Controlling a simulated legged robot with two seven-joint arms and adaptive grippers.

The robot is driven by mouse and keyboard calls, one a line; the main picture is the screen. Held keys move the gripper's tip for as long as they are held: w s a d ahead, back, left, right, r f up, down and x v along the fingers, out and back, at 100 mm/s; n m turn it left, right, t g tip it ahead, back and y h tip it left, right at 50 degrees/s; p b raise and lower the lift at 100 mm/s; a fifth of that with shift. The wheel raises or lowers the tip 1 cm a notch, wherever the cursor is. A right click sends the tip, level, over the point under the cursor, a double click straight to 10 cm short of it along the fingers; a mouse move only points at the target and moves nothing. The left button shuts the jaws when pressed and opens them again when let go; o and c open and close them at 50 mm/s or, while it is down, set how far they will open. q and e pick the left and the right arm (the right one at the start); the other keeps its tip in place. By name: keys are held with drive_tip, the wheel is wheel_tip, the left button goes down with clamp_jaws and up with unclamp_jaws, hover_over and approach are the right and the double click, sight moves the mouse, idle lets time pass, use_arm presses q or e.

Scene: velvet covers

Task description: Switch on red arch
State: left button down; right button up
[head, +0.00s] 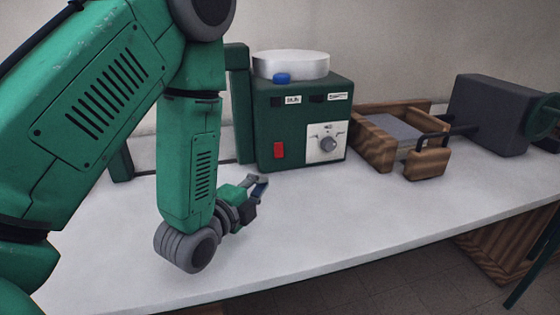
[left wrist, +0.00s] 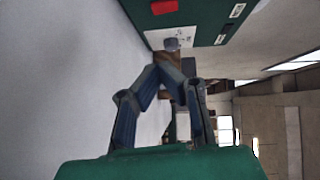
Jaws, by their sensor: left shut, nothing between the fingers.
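A red rocker switch (head: 279,150) sits low on the left of the front face of a dark green machine (head: 268,111). The switch also shows at the top edge of the left wrist view (left wrist: 164,7). My left gripper (head: 261,184) is shut and empty above the white table, in front of and below the switch, apart from it. In the left wrist view its fingers (left wrist: 168,62) come together at the tips, below the switch. Whether the switch is on or off I cannot tell. My right gripper is not in view.
A white panel (head: 327,142) with a grey knob is right of the switch. A silver dish (head: 291,65) and a blue object (head: 282,78) top the machine. A wooden frame (head: 382,149) and a dark grey box (head: 490,113) stand right. The table front (head: 300,222) is clear.

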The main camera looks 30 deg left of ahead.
sight(283, 157)
use_arm(q)
drive_tip(key=shift+w+a+f+b, duration=0.2)
drive_tip(key=shift+a+f+b, duration=0.05)
drive_tip(key=shift+a+b, duration=0.1)
drive_tip(key=w+b, duration=0.1)
drive_tip(key=b, duration=0.1)
drive_tip(key=w+b, duration=0.1)
drive_tip(key=b, duration=0.2)
drive_tip(key=shift+w+d+b, duration=0.3)
drive_tip(key=shift+d, duration=0.05)
drive_tip(key=w, duration=0.4)
drive_tip(key=w+a, duration=0.1)
drive_tip(key=w, duration=0.2)
drive_tip(key=shift+f+b, duration=0.3)
drive_tip(key=shift+b, duration=0.05)
drive_tip(key=w+a, duration=0.2)
drive_tip(key=a, duration=0.1)
drive_tip(key=shift+f+b, duration=0.2)
drive_tip(key=shift+b, duration=0.2)
drive_tip(key=shift+w, duration=0.1)
drive_tip(key=shift+w+d+r, duration=0.1)
drive_tip(key=shift+d, duration=0.05)
